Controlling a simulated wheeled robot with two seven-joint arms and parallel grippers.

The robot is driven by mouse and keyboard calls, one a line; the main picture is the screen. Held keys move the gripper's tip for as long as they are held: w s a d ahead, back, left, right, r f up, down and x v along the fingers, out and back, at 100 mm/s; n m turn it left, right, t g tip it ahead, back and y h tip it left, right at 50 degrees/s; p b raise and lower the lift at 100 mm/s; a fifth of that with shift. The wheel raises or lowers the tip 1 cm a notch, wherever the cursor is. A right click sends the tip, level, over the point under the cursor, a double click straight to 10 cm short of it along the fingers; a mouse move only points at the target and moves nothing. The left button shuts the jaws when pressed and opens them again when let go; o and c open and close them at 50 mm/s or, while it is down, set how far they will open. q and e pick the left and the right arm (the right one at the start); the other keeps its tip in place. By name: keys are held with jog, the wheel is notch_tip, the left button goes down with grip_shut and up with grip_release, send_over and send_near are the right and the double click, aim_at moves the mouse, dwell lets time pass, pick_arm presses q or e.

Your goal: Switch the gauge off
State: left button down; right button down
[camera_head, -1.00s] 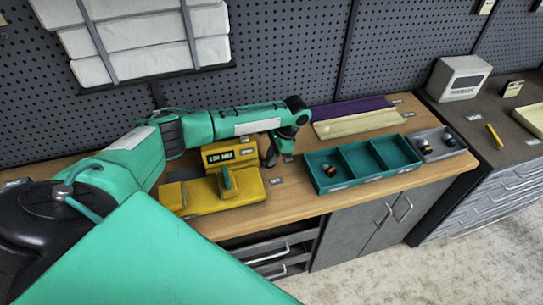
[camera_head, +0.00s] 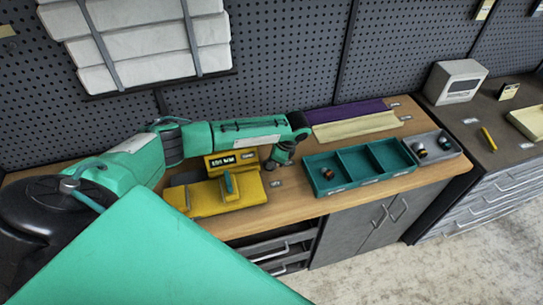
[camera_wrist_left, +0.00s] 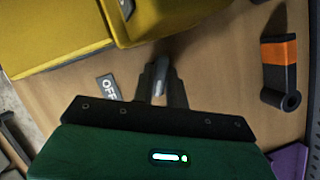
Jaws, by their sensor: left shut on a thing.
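The yellow gauge (camera_head: 215,197) stands on the bench with a small lit display (camera_head: 232,161) and a teal upright part (camera_head: 231,184) on top. Its yellow body (camera_wrist_left: 60,35) fills the top left of the left wrist view. My left gripper (camera_head: 272,164) is low at the gauge's right side. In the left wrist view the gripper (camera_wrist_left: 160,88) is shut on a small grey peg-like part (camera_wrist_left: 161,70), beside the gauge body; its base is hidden. A label reading OFF (camera_wrist_left: 108,88) lies on the bench nearby. My right gripper is not in view.
A teal three-compartment tray (camera_head: 345,186) holding a small ball-like item stands to the right, with a grey tray (camera_head: 450,153) beyond. A dark part with an orange band (camera_wrist_left: 279,55) is at the right of the wrist view. The pegboard (camera_head: 285,60) rises behind.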

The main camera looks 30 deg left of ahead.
pick_arm(q)
jog(key=m+t+p, duration=0.1)
jog(key=m, duration=0.1)
jog(key=m+t+p, duration=0.1)
jog(key=m+p, duration=0.1)
jog(key=m, duration=0.1)
jog(key=shift+s+r+m, duration=0.15)
jog(key=shift+s+m, duration=0.05)
jog(key=shift+m, duration=0.1)
jog(key=shift+m+t+p, duration=0.6)
jog(key=shift+m+p, duration=0.2)
jog(key=shift+m, duration=0.4)
jog(key=shift+s+m+t+h+p, duration=0.1)
jog(key=shift+m+t+h+p, duration=0.3)
jog(key=shift+m, duration=1)
jog(key=c, duration=1.4)
grip_release()
